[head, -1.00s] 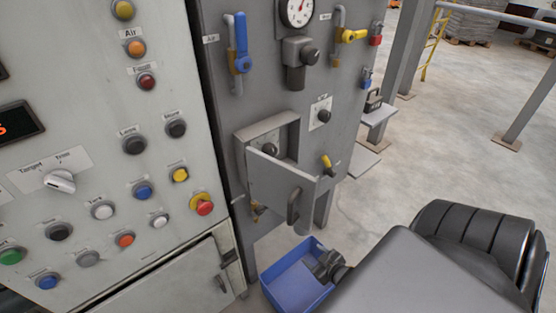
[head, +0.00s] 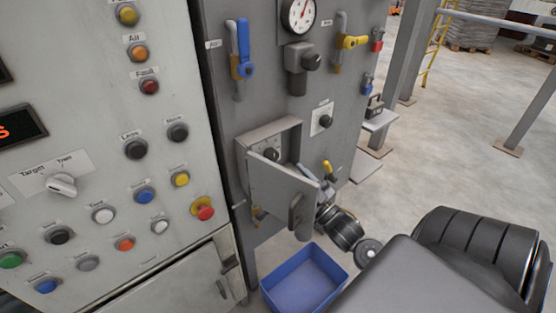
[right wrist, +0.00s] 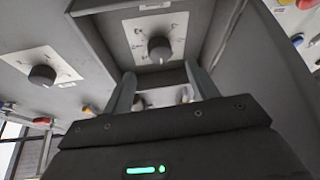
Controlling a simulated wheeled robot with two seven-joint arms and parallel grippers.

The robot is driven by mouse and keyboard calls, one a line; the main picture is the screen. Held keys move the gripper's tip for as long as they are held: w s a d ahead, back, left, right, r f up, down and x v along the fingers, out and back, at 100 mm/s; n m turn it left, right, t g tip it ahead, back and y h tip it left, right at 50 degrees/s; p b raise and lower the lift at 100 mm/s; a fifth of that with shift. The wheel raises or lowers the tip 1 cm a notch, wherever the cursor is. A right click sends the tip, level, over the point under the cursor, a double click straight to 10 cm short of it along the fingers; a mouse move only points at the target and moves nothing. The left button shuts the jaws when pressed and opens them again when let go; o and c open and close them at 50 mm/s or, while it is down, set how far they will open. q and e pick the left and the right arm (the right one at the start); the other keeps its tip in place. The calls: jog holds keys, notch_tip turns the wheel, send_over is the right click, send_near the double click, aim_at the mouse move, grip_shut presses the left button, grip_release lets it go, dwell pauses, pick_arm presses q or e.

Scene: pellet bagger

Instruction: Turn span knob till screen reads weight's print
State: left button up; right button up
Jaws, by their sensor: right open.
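A grey box (head: 297,133) on the machine's panel has its door (head: 283,190) swung open. Inside is a dark round knob (head: 270,155) on a pale dial plate; its label is too small to read. The right wrist view shows this knob (right wrist: 159,48) in the recess, just beyond the fingertips. My right gripper (right wrist: 160,82) is open and empty, its fingers apart and not around the knob. A screen (head: 22,128) is cut off at the left; only a red character shows. A dark handled weight (head: 375,106) sits on a side shelf; its print is unreadable.
Another dark knob (head: 325,121) is right of the box. The door handle (head: 296,212) is close to my right arm. A blue bin (head: 305,280) stands below. A blue lever (head: 241,50) and yellow lever (head: 351,43) are above.

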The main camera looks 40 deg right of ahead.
aim_at(275, 158)
jog(key=p+x, duration=0.1)
jog(key=x, duration=0.4)
jog(key=shift+w+r, duration=0.25)
jog(key=shift+w, duration=0.1)
jog(key=shift+w+a+r, duration=0.1)
jog(key=shift+w+r, duration=0.05)
jog(key=shift+w, duration=0.4)
pick_arm(q)
jog(key=shift+w+d+r, duration=0.1)
jog(key=shift+d+r, duration=0.2)
jog(key=shift+d, duration=0.25)
jog(key=shift+d+r, duration=0.3)
jog(key=shift+d, duration=0.25)
jog(key=shift+a, duration=0.15)
pick_arm(e)
jog(key=shift+c, duration=0.7)
jog(key=c, duration=0.7)
jog(key=shift+c, duration=0.7)
pick_arm(q)
jog(key=shift+s+a, duration=0.2)
jog(key=shift+s, duration=0.05)
jog(key=shift+r, duration=0.15)
pick_arm(e)
jog(key=shift+n, duration=0.3)
